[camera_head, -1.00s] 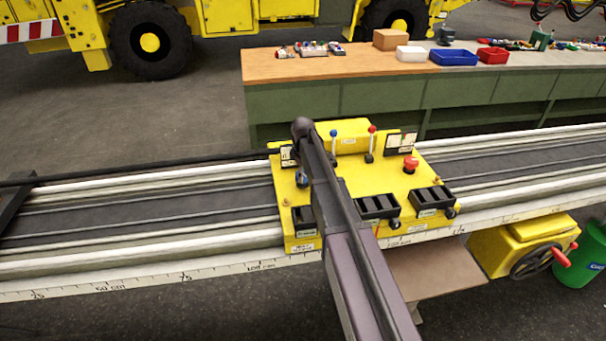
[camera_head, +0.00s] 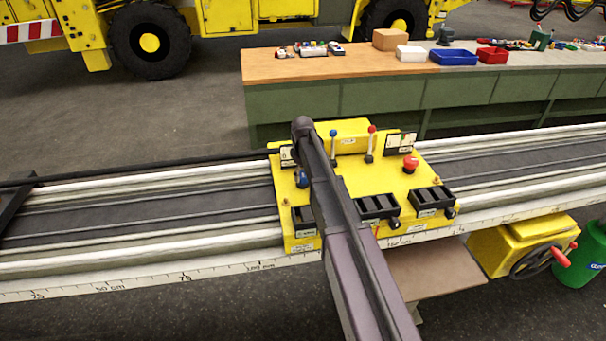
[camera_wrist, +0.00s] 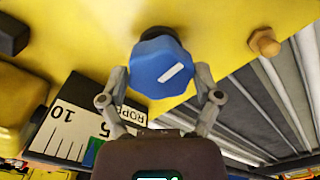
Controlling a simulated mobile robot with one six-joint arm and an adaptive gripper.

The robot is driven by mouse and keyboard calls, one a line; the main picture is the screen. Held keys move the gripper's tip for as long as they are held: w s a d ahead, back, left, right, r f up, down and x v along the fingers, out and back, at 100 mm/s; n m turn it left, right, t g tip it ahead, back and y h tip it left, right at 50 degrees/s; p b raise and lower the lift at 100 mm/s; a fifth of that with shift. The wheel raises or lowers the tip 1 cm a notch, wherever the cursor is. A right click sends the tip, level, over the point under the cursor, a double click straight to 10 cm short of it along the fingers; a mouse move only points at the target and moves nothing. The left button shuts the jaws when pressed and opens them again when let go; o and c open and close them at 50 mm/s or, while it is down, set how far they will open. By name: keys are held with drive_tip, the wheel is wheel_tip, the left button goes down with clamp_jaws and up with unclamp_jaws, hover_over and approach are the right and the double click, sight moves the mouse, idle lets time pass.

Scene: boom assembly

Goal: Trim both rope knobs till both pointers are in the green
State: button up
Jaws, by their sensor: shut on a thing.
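A blue rope knob (camera_wrist: 158,72) with a white line on its face fills the upper middle of the wrist view. My gripper (camera_wrist: 163,82) has a finger on each side of it and is shut on it. The white line slants up to the right. A gauge (camera_wrist: 75,130) marked ROPE, with a 10, a 5 and a green band, lies lower left; its pointer cannot be made out. In the head view the blue knob (camera_head: 302,180) shows beside my arm, which hides the gripper. A second gauge (camera_head: 400,143) stands at the panel's back right; its reading is too small to tell.
A hex bolt (camera_wrist: 265,42) stands to the knob's right.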

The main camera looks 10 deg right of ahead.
sight(303, 173)
drive_tip(key=o, duration=0.9)
drive_tip(key=shift+n, duration=0.5)
drive_tip(key=n, duration=0.3)
wheel_tip(303, 173, up, 14)
drive_tip(key=p, duration=1.4)
drive_tip(key=shift+s+f+m+b, duration=1.7)
drive_tip(key=shift+s+m, duration=0.45)
drive_tip(key=shift+s, duration=2.85)
drive_tip(key=shift+s+f+m+b, duration=1.65)
drive_tip(key=shift+s+m, duration=0.45)
drive_tip(key=shift+s, duration=2.9)
drive_tip(key=shift+s+f+m+b, duration=1.7)
drive_tip(key=shift+s+m, duration=0.45)
drive_tip(key=shift+s, duration=2.85)
drive_tip(key=shift+a, duration=0.1)
